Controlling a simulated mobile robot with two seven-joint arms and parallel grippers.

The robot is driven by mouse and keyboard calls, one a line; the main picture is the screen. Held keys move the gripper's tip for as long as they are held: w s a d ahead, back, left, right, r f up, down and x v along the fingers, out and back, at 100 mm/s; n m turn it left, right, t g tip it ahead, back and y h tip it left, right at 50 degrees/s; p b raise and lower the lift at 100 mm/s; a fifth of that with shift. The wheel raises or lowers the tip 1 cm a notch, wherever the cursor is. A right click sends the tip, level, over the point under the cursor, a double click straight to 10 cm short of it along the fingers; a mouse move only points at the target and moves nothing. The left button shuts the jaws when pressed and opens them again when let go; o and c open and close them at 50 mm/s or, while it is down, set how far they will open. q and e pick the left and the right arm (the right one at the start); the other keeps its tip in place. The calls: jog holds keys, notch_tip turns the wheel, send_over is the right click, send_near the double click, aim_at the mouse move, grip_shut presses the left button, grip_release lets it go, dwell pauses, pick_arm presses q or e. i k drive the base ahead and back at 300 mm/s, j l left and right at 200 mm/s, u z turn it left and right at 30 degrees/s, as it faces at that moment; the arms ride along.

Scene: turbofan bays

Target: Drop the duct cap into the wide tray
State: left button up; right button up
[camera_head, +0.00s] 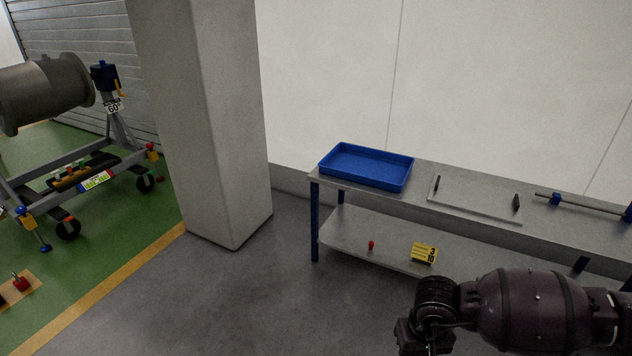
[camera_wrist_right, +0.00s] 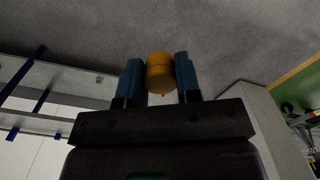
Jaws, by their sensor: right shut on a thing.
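The wide tray (camera_head: 366,167) is blue, shallow and empty. It sits at the left end of the bench top in the head view. The duct cap (camera_wrist_right: 159,70) is an orange-yellow cylinder in the right wrist view. My right gripper (camera_wrist_right: 159,80) is shut on it, with one blue finger on each side. In the head view my right arm comes in from the lower right, and its wrist shows in front of the bench, below and right of the tray. The fingers and the cap cannot be made out there. My left gripper is not in view.
A flat frame and a rod lie right of the tray. A pillar (camera_head: 215,130) stands left. The floor before the bench is clear.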

aim_at(370, 169)
jog(key=i+u, duration=0.2)
jog(key=i, duration=0.9)
jog(key=i+z, duration=0.15)
jog(key=i, duration=0.4)
jog(key=i+j+z, duration=0.15)
jog(key=i, duration=0.4)
jog(key=i+j+z, duration=0.45)
jog(key=i, duration=0.2)
jog(key=i+j+z, duration=0.5)
jog(key=i, duration=0.15)
